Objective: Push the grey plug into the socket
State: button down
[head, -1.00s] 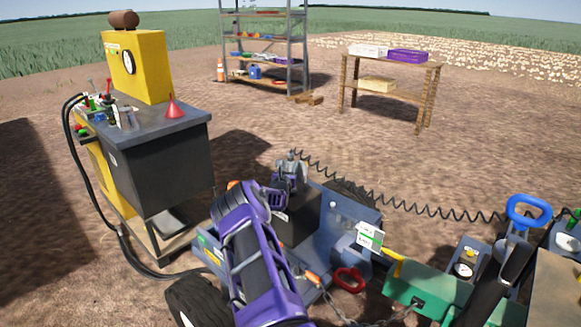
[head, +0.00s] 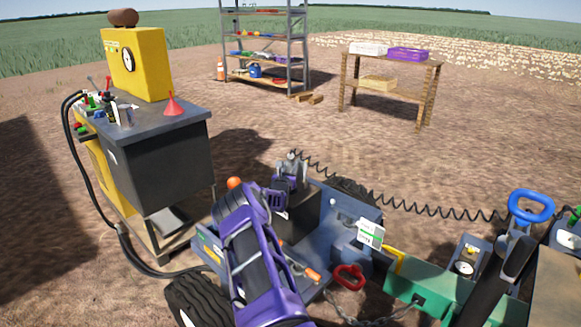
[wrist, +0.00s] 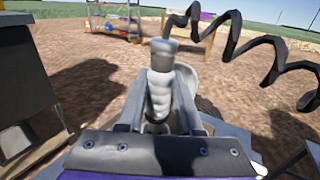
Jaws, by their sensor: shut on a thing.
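The grey plug (wrist: 160,90) stands roughly upright between the two grey fingers of my gripper (wrist: 158,112) in the wrist view. The fingers are shut on its ribbed body. In the head view my gripper (head: 290,178) is above the blue-grey tractor part, with the small grey plug (head: 292,158) at its tip. A rounded grey piece (wrist: 187,76) shows close behind the plug in the wrist view; I cannot tell whether it is the socket or its lid. The plug's lower end is hidden by the gripper, so I cannot tell whether it is inside the socket.
A black coiled cable (head: 400,205) runs right from near the plug to the green implement (head: 430,285). A red hook handle (head: 348,277) and a chain are at the front. A workbench cabinet (head: 160,155) stands left.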

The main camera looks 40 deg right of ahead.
aim_at(290, 159)
jog(key=shift+f, duration=1.15)
dwell(0.5)
jog(key=shift+f, duration=0.35)
jog(key=shift+f, duration=0.15)
jog(key=shift+c, duration=0.5)
grip_release()
jog(key=shift+f, duration=0.1)
jog(key=shift+r+p, duration=2.55)
jog(key=shift+r, duration=1)
